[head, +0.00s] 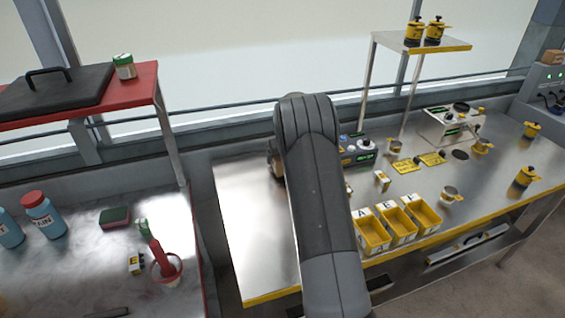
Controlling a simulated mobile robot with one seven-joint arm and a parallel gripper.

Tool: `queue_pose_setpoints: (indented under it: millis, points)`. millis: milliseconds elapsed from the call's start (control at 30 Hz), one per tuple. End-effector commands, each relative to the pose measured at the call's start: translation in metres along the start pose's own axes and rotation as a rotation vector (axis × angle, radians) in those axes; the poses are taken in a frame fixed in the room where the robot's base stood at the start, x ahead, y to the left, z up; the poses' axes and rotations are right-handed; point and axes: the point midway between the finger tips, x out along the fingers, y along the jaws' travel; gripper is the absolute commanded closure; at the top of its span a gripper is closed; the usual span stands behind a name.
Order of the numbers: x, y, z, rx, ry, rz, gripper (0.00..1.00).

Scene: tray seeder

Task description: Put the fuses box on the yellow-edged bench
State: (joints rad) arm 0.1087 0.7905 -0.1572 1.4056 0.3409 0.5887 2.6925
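The yellow-edged bench (258,240) stands at centre and right, with a bare metal top on its left part. A small yellow, white and dark box (137,264) lies on the red-edged bench at left, beside a red pot; its label is too small to read. Another small white-and-yellow box (382,180) stands on the yellow-edged bench, behind the yellow bins. I cannot tell which of them is the fuses box. My arm reaches over the yellow-edged bench and hides its own end, so my gripper and anything in it are not visible.
Three yellow bins (373,247) stand at the bench's front edge, right of my arm. Devices and yellow-and-black pots (525,177) stand further right. A raised shelf (450,45) stands at the back. The red-edged bench (80,285) holds blue bottles (43,215) and a red pot (167,267).

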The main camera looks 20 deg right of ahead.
Motion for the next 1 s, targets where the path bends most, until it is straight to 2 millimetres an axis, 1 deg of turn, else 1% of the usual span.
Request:
queue_pose_setpoints:
  millis: [33,133,500,533,733,767,1000]
  points:
    - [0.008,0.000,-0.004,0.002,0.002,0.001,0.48]
    - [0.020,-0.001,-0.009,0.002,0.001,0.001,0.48]
    - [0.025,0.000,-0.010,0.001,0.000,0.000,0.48]
    - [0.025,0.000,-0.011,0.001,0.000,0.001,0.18]
    - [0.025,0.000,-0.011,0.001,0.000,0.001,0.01]
    - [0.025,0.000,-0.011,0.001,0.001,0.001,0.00]
    - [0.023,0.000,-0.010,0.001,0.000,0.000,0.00]
